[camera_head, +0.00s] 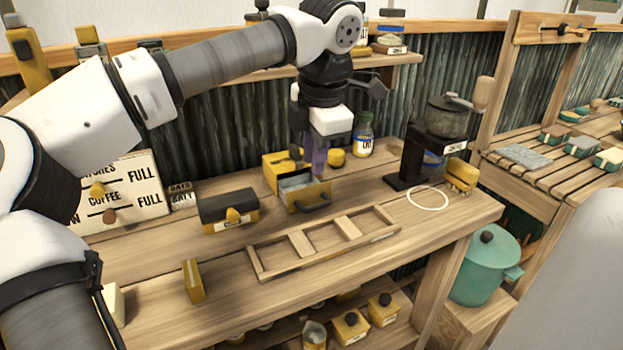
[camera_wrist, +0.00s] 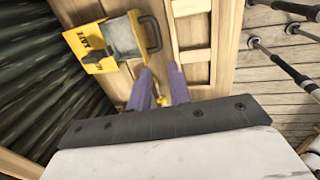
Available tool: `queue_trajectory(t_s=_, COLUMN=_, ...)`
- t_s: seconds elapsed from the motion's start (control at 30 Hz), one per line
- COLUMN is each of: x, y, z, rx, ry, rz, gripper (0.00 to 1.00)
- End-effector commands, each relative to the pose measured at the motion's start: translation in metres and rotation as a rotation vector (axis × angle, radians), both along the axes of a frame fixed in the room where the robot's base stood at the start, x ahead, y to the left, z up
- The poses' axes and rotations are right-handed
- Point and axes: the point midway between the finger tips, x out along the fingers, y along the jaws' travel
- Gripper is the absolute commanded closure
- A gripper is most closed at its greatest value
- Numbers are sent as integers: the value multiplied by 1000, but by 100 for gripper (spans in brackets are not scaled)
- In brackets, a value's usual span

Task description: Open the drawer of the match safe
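The match safe (camera_head: 273,168) is a yellow box on the wooden bench. Its drawer (camera_head: 303,192) stands out from the body, showing a grey inside and a dark handle (camera_head: 315,202) on its front. In the wrist view, the yellow match safe (camera_wrist: 95,45) with lettering, the drawer's grey inside (camera_wrist: 122,38) and the black handle (camera_wrist: 152,35) are at the upper middle. My gripper (camera_head: 319,172) is upright above the drawer area, with purple fingers. In the wrist view, its fingers (camera_wrist: 162,72) are apart with nothing between them, below the handle in the picture.
A wooden divided tray (camera_head: 300,243) lies in front of the match safe. A black-lidded box (camera_head: 228,208) stands to the left. A black grinder (camera_head: 440,130), a white ring (camera_head: 428,198) and a yellow block (camera_head: 461,175) are to the right.

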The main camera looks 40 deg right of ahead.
Motion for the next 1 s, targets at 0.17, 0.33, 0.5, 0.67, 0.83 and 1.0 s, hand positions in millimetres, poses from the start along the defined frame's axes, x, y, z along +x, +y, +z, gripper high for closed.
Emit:
queue_trajectory(t_s=0.17, x=-4, y=1, z=22, rx=-1, ry=0, rz=0, gripper=80)
queue_trajectory(t_s=0.33, x=-5, y=1, z=27, rx=-1, ry=0, rz=0, gripper=80)
queue_trajectory(t_s=0.5, x=-5, y=1, z=27, rx=0, ry=0, rz=0, gripper=80)
queue_trajectory(t_s=0.67, x=-5, y=1, z=27, rx=0, ry=0, rz=0, gripper=80)
queue_trajectory(t_s=0.83, x=-5, y=1, z=27, rx=0, ry=0, rz=0, gripper=80)
queue_trajectory(t_s=1.0, x=-5, y=1, z=27, rx=0, ry=0, rz=0, gripper=80)
